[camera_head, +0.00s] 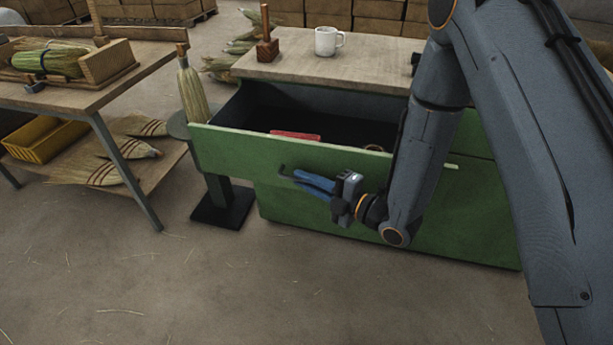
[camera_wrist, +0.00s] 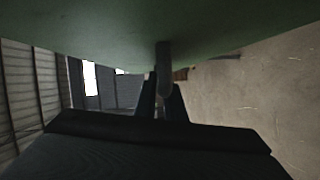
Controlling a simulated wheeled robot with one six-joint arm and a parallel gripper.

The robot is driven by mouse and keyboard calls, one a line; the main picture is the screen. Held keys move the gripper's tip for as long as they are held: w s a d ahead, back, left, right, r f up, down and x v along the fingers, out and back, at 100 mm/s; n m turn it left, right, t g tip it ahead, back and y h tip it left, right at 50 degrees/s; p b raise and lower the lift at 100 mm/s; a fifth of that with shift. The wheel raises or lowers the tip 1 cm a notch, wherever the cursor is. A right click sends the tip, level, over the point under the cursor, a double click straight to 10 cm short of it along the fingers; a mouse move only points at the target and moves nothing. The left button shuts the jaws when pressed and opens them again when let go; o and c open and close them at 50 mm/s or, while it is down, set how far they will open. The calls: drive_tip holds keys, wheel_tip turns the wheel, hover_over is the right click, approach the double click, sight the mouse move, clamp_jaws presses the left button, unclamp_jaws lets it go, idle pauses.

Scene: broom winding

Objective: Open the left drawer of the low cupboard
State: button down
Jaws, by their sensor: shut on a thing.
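The low cupboard (camera_head: 385,215) is green with a pale wooden top (camera_head: 345,73). Its left drawer (camera_head: 290,148) stands pulled out, and its dark inside shows a red flat item (camera_head: 295,135) and part of a tan round item (camera_head: 374,148). My gripper (camera_head: 300,180), with blue fingers, is at the drawer's front. It is shut on the drawer's dark handle (camera_head: 284,171). In the wrist view the handle (camera_wrist: 164,68) stands between the two fingers, below the green drawer front (camera_wrist: 110,30). The exact contact is partly hidden there.
A white mug (camera_head: 327,41) and a wooden block with a peg (camera_head: 267,48) stand on the cupboard top. A broom head (camera_head: 192,85) stands on a dark round stand left of the drawer. A workbench (camera_head: 120,75) is farther left. The floor in front is clear.

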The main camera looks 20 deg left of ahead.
drive_tip(key=c, duration=1.8)
unclamp_jaws()
drive_tip(key=shift+c, duration=0.2)
drive_tip(key=b+v, duration=0.1)
drive_tip(key=v, duration=0.6)
drive_tip(key=shift+d, duration=0.4)
drive_tip(key=shift+s, duration=0.15)
